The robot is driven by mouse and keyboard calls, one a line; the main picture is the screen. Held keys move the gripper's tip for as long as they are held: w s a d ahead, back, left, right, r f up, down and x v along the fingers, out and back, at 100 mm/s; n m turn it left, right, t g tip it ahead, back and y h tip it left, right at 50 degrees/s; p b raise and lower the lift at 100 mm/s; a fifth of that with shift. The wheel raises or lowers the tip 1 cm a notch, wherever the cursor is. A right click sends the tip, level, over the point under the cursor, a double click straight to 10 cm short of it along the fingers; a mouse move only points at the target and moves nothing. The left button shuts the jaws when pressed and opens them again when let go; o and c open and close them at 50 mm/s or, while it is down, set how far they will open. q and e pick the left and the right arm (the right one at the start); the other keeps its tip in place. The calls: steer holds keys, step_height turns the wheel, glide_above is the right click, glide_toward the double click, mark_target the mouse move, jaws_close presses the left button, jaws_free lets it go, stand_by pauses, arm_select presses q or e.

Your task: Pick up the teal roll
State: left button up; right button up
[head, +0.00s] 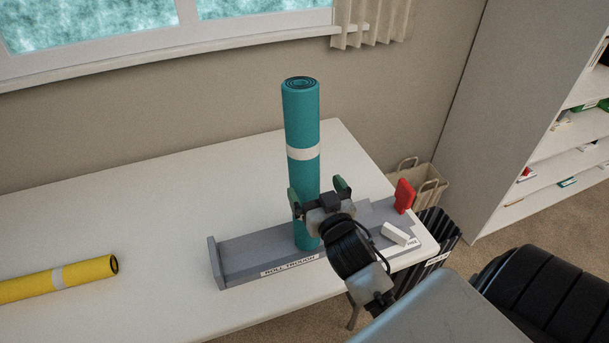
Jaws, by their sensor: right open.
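The teal roll (303,115) stands upright in the grey roll trough (237,262) on the white table. It has a pale band around its middle, and its coiled top end faces up. My right gripper (318,190) is open in front of the roll's lower half, below the band. One finger overlaps the roll's left side and the other shows to its right. I cannot tell whether the roll lies between the fingers or is touched. The gripper and wrist hide part of the roll's lower half. My left gripper is not in view.
A yellow roll (60,279) lies at the table's left. A white block (395,234) and a red piece (404,196) are at the trough's right end. A paper bag (424,185) and a dark striped bin (437,232) stand beyond the table's right edge. The table's back left is clear.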

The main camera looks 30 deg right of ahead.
mark_target(310, 181)
steer(key=shift+x, duration=0.9)
steer(key=p+x, duration=0.1)
steer(key=x, duration=0.3)
steer(key=shift+f+p, duration=0.1)
steer(key=shift+p, duration=0.25)
steer(key=shift+w+d+f, duration=0.1)
steer(key=shift+w+f, duration=0.05)
steer(key=shift+w, duration=0.4)
steer(key=shift+s, duration=0.1)
steer(key=shift+c, duration=0.8)
steer(key=c, duration=1)
